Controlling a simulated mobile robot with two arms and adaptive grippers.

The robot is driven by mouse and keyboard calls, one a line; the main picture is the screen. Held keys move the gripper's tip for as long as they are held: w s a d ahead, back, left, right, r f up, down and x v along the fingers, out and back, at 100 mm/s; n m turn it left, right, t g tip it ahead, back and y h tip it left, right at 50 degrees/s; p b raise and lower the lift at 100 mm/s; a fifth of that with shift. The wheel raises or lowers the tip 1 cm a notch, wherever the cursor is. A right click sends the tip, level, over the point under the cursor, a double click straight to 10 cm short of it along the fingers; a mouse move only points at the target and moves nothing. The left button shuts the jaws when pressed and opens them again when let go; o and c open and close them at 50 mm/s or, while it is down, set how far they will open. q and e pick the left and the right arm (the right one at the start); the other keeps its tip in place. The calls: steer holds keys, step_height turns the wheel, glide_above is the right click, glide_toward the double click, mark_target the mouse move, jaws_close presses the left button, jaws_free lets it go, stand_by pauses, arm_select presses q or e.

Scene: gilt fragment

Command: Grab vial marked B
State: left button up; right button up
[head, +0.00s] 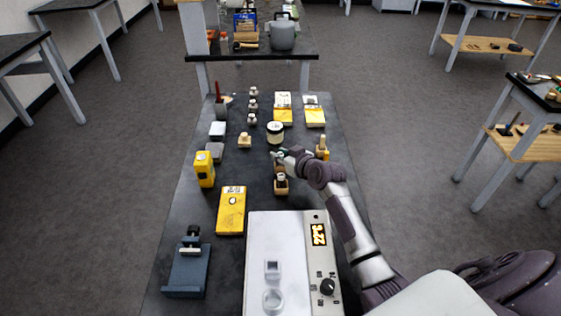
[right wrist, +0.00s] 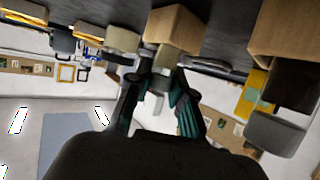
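My right gripper (head: 279,156) reaches in over the middle of the bench. In the right wrist view my right gripper's fingertips (right wrist: 161,78) are close on either side of a small greyish vial-like piece (right wrist: 166,57) at a wooden block (right wrist: 176,26). Whether they touch it is unclear. A brown bottle in a wooden block (head: 281,185) stands just in front of the gripper; its brown body (right wrist: 295,90) shows at the right of the wrist view. Several small vials with dark tops (head: 253,105) stand in a row farther back. No letter B is legible. My left gripper is out of view.
A white instrument with a lit display (head: 283,262) fills the near bench. A yellow box (head: 231,210), a yellow device (head: 204,169) and a blue-grey stand (head: 188,265) are at left. A round pale jar (head: 275,132) stands behind the gripper, a wooden piece (head: 322,147) right of it.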

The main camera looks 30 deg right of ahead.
jaws_close()
steer(key=shift+r, duration=0.1)
